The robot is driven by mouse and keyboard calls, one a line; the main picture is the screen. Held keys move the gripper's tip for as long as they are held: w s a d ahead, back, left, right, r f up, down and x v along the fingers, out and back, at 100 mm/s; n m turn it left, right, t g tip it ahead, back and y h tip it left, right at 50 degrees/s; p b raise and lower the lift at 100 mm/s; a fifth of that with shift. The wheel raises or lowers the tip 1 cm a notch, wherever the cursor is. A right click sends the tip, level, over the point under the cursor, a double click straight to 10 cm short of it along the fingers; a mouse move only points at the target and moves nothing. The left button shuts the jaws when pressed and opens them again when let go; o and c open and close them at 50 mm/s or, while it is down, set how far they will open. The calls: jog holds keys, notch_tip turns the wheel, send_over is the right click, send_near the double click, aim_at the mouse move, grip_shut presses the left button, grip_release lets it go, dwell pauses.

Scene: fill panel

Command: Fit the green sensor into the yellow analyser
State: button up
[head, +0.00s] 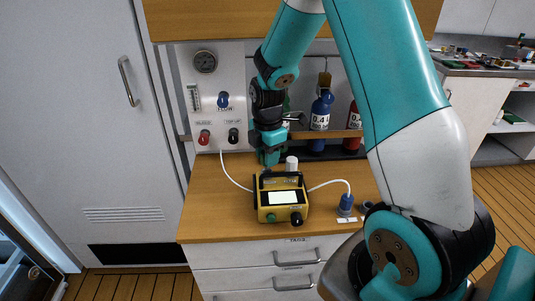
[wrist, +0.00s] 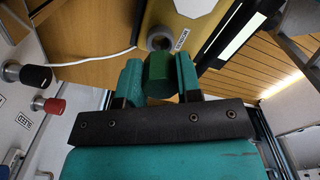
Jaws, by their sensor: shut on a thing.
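The yellow analyser (head: 267,198) stands on the wooden counter, its bright screen facing front. In the wrist view the analyser (wrist: 205,38) shows at the top, with a round grey socket (wrist: 160,41) beside a small label. My gripper (head: 268,160) is just behind the analyser in the head view. In the wrist view my gripper (wrist: 159,80) has its teal fingers shut on the green sensor (wrist: 158,68). The sensor appears just short of the socket in that view; the exact gap cannot be told. I cannot make out the sensor in the head view.
A white cylinder (head: 292,163) stands behind the analyser. Gas bottles, blue (head: 320,115) and red (head: 353,128), stand at the back. A panel (head: 213,95) with knobs is at left. The counter's left front is clear.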

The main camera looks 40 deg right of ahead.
jog(key=shift+f+b, duration=0.9)
jog(key=shift+f, duration=0.45)
jog(key=o, duration=1)
notch_tip(320, 180, up, 7)
jog(key=shift+r, duration=0.3)
jog(key=shift+a, duration=0.15)
jog(key=s+a+r+m+y, duration=0.2)
jog(key=s+a+r+m, duration=0.35)
jog(key=a, duration=0.75)
jog(key=s+a+r+m+y, duration=0.1)
jog(key=s+a, duration=0.3)
jog(key=s, duration=0.4)
jog(key=s+a+r+m+y, duration=0.1)
jog(key=s+a+r+m, duration=0.2)
jog(key=s, duration=0.5)
jog(key=shift+s+a+r+m, duration=0.35)
jog(key=shift+a+r, duration=0.35)
jog(key=shift+a, duration=0.5)
